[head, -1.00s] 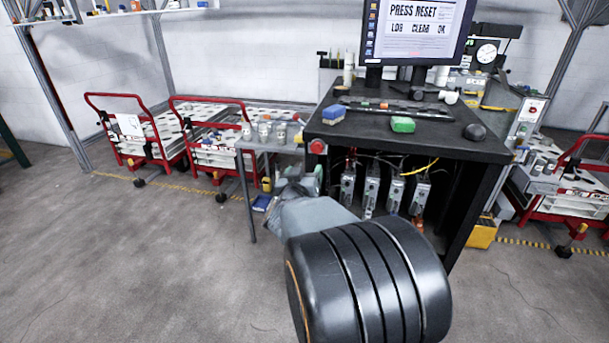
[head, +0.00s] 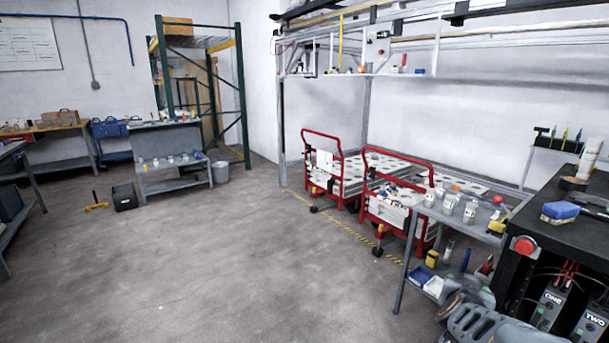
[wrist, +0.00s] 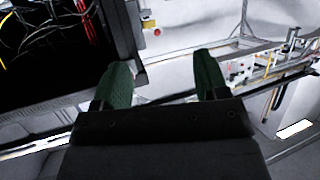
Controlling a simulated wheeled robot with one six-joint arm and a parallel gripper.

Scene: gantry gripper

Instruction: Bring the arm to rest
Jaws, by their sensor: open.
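My gripper (wrist: 162,76) shows in the wrist view with its two green fingers spread apart and nothing between them. In the head view, part of my grey arm is at the bottom right corner, low in front of the black workbench (head: 556,240). The fingers are hard to make out there. In the wrist view, the dark open cabinet under the bench, with loose cables, is close to the left finger.
A grey side table (head: 473,222) with several jars stands beside the bench, near my arm. A red button (head: 523,245) is on the bench corner. Red-handled carts (head: 335,180) stand against the wall.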

